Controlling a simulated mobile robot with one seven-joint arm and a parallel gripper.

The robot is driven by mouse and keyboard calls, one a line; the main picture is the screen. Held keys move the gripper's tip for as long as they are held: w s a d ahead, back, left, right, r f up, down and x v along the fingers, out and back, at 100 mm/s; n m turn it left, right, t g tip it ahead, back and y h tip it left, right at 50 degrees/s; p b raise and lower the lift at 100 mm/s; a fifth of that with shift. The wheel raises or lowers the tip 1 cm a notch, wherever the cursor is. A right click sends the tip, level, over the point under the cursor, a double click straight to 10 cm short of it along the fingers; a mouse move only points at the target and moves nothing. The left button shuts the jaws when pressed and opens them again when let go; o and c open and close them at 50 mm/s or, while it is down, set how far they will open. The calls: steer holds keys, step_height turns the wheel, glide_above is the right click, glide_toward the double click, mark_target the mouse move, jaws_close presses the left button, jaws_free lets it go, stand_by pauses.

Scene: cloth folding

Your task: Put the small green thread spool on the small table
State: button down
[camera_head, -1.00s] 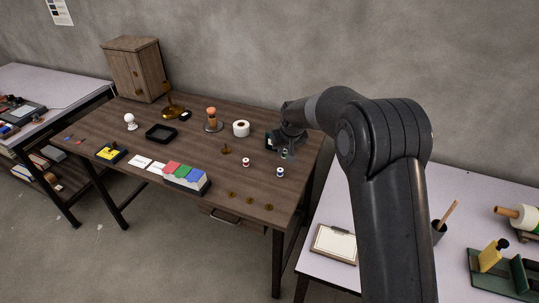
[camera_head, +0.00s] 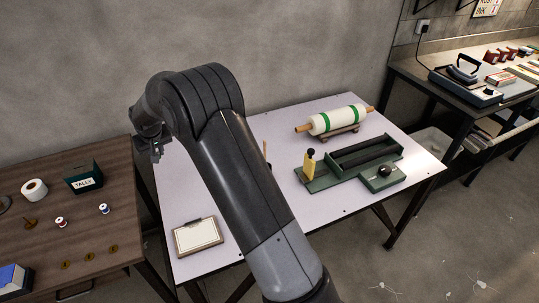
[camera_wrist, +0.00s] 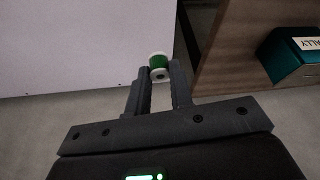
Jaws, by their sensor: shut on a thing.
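In the wrist view my gripper (camera_wrist: 159,85) is shut on the small green thread spool (camera_wrist: 159,63), which has pale ends and sits between the fingertips. In the head view my gripper (camera_head: 157,152) is at the left edge of the small pale-topped table (camera_head: 185,180), near the gap beside the brown table. The spool is too small to make out clearly there. In the wrist view the pale tabletop (camera_wrist: 80,45) lies left of the spool. The spool looks held above the surfaces; I cannot tell its exact height.
The pale table bears a framed card (camera_head: 197,236), a green tool stand (camera_head: 355,165) and a large roll (camera_head: 338,120). The brown table (camera_head: 95,160) holds a green TALLY box (camera_head: 83,178), a red spool (camera_head: 60,222) and a blue spool (camera_head: 104,209). Bare pale tabletop shows at the left.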

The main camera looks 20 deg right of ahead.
steer(key=w+d+f+m+h, duration=0.1)
steer(key=d+f+m, duration=0.15)
steer(key=d, duration=0.85)
steer(key=w+d+f+m+h, duration=0.1)
steer(key=d+f+m, duration=0.15)
steer(key=d, duration=0.95)
steer(key=w+d+f+m+h, duration=0.1)
steer(key=d+m, duration=0.3)
steer(key=d, duration=0.7)
steer(key=shift+g, duration=0.3)
step_height(320, 180, down, 10)
steer(key=shift+r, duration=0.15)
steer(key=shift+f, duration=0.2)
steer(key=c, duration=1.3)
jaws_free()
steer(key=shift+r, duration=0.1)
